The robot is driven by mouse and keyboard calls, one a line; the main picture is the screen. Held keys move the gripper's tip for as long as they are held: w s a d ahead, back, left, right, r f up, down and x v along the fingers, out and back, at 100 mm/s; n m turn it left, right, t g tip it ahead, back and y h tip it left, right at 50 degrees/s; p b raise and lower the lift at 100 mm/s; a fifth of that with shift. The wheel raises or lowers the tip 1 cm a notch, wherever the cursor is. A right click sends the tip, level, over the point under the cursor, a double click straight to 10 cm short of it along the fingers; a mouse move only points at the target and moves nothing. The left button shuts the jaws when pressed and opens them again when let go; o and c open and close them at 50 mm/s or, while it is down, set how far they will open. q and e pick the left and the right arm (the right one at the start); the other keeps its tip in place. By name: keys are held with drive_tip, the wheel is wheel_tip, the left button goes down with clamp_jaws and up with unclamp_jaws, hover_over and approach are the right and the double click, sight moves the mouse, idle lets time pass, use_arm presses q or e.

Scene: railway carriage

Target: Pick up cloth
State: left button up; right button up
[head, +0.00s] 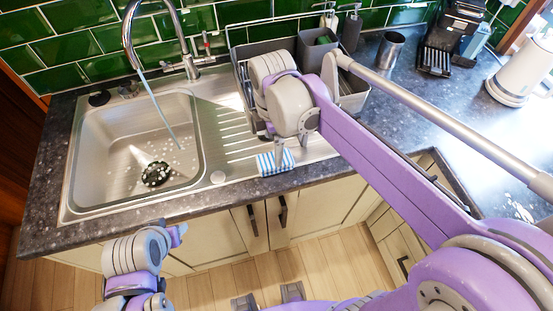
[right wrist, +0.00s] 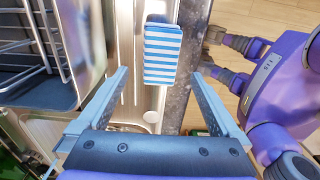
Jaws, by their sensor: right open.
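The cloth (head: 275,162) is a small blue-and-white striped piece, lying at the front edge of the metal drainboard. In the right wrist view the cloth (right wrist: 162,55) appears as a neat rectangle beyond the fingertips. My right gripper (head: 278,145) points down just above and behind the cloth. In the right wrist view its fingers (right wrist: 160,76) are spread wide with nothing between them, in line with the cloth's near end. My left arm is at lower left, in front of the sink; its fingers cannot be made out.
Left of the cloth is a steel sink (head: 92,165) under a curved tap (head: 128,40) with a stream of water. A dish rack (head: 240,70) stands close behind my right gripper. A cup (head: 390,50) and a white kettle (head: 520,75) stand at back right.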

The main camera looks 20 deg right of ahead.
drive_tip(key=f, duration=0.7)
drive_tip(key=shift+d+f, duration=0.2)
drive_tip(key=shift+d, duration=0.1)
drive_tip(key=c, duration=1.3)
